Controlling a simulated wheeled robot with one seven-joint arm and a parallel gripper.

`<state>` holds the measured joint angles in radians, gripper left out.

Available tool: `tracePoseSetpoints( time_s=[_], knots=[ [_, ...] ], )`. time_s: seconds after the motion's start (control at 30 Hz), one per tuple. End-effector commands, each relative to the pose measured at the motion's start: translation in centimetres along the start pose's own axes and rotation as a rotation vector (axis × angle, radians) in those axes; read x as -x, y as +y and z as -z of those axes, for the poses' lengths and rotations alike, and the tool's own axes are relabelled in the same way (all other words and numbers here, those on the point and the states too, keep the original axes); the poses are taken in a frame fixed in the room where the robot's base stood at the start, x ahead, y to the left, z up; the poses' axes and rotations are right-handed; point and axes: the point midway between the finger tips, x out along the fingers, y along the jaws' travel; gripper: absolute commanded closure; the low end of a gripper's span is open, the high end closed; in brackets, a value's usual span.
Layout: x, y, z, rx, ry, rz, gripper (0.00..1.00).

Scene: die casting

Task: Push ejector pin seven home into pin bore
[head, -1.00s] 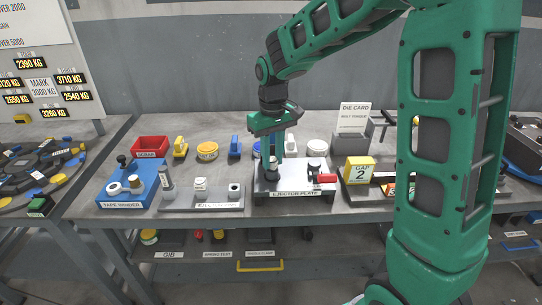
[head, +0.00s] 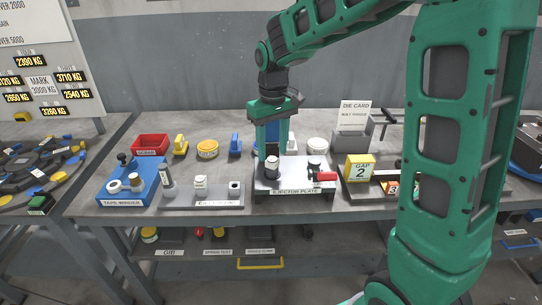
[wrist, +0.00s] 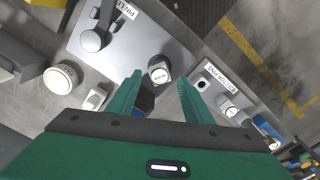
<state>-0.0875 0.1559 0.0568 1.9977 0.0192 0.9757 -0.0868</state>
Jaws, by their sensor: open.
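The ejector plate (head: 263,187) is a pale block on a dark base, with its label on the front edge. A round pin with a light top (head: 271,165) stands near its left side; in the wrist view this pale-topped pin (wrist: 159,72) shows just beyond and between the fingertips. I cannot read a number on it, and its bore is hidden. My gripper (head: 271,150) is open, pointing down above the pin; its two spread green fingers also show in the wrist view (wrist: 158,84). Whether a finger touches the pin cannot be told.
A dark knob (head: 314,164) and a red handle (head: 325,176) stand at the plate's right. The grey tray (head: 218,200) is to the left, the yellow gap block (head: 360,168) to the right. A white round part (head: 318,146) and a blue block (head: 235,146) stand behind.

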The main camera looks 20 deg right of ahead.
Motion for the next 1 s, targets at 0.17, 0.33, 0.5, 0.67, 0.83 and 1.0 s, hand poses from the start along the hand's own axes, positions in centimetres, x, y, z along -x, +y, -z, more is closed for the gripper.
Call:
tracePoseSetpoints(
  time_s=[0.17, 0.33, 0.5, 0.67, 0.83, 1.0],
  knots=[
    [3.6, 0.0, 0.1, 0.000, 0.003, 0.000, 0.54],
    [6.0, 0.0, 0.1, 0.000, 0.002, 0.000, 0.54],
    [7.2, 0.0, 0.1, 0.000, 0.000, 0.000, 0.54],
    [7.4, 0.0, 0.1, 0.000, -0.001, 0.000, 0.54],
    [7.4, 0.0, 0.1, 0.000, -0.001, 0.000, 0.54],
    [7.4, 0.0, 0.1, 0.000, -0.001, 0.000, 0.54]
  ],
)
